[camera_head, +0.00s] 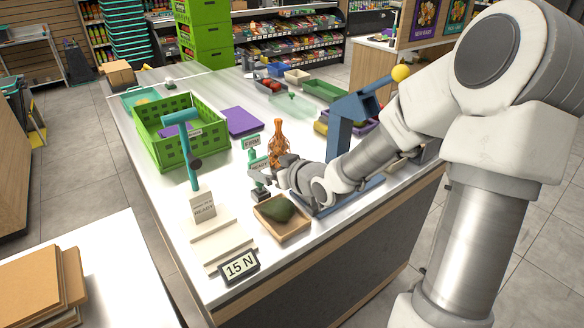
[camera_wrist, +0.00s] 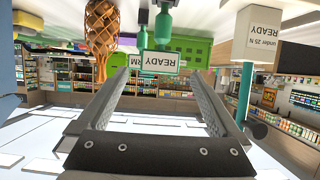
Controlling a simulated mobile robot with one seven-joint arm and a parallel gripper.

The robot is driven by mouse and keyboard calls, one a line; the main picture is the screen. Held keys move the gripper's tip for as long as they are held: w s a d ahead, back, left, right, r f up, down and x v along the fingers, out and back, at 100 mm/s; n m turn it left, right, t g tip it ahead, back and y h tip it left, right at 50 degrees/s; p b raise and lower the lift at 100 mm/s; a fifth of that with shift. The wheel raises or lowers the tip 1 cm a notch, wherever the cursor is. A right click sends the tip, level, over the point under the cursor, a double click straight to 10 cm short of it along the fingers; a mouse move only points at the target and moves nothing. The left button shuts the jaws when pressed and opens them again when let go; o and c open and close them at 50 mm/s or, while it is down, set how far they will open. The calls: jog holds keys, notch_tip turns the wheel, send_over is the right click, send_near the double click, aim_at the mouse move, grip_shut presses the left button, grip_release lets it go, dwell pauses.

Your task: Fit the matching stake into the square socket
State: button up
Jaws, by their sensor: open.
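A READY sign on a green stake (camera_head: 260,163) stands near the counter's middle, with a FIRM sign (camera_head: 251,142) just behind it. A small dark block (camera_head: 261,195) is below the READY sign; I cannot tell whether its socket is square. My gripper (camera_head: 262,173) is open and empty beside the READY sign. In the wrist view, which is upside down, the READY sign (camera_wrist: 158,62) shows between and beyond the open fingers (camera_wrist: 163,85), overlapping the FIRM sign. No finger visibly grips a stake. The stake feet and sockets are not clear.
A wooden tray (camera_head: 262,223) holding an avocado (camera_head: 278,208) sits in front of my gripper.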

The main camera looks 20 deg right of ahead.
jog(key=p+v, duration=0.1)
jog(key=v, duration=0.9)
jog(key=shift+s+r+p, duration=0.2)
jog(key=shift+s+p, duration=0.15)
jog(key=shift+d, duration=0.1)
